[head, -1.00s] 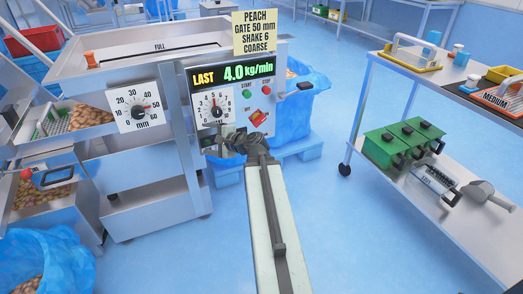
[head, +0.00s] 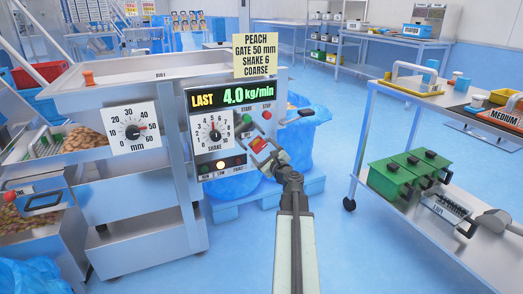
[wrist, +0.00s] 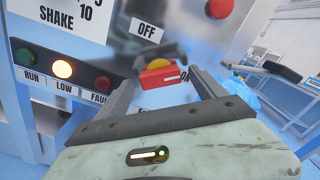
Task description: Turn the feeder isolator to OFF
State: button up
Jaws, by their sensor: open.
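The feeder isolator (head: 259,144) is a small red handle on a yellow disc at the lower right of the control panel (head: 235,166). In the wrist view the red handle (wrist: 158,78) lies nearly level, its white mark toward the ON label (wrist: 187,103), which is partly hidden. The OFF label (wrist: 147,32) is above it, to the left. My gripper (head: 276,160) is open, just in front of the isolator. In the wrist view its fingers stand on either side of the handle; I cannot tell whether they touch it.
A red button (wrist: 219,8) sits above the isolator. The lit LOW lamp (wrist: 62,69) is to the left. A dark-ended lever (head: 305,113) sticks out at the panel's right. A steel cart (head: 400,225) with green boxes stands further right, with open blue floor between.

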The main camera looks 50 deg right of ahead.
jog(key=shift+x, duration=1)
jog(key=shift+s, duration=0.1)
jog(key=c, duration=1.4)
jog(key=shift+o, duration=0.2)
jog(key=shift+n, duration=0.3)
jog(key=n, duration=0.3)
jog(key=shift+a+n, duration=0.1)
jog(key=shift+n, duration=0.2)
jog(key=n, duration=0.4)
jog(key=shift+a+f+n, duration=0.1)
jog(key=shift+n, duration=0.2)
jog(key=n, duration=0.9)
jog(key=shift+f, duration=0.1)
jog(key=shift+n, duration=0.3)
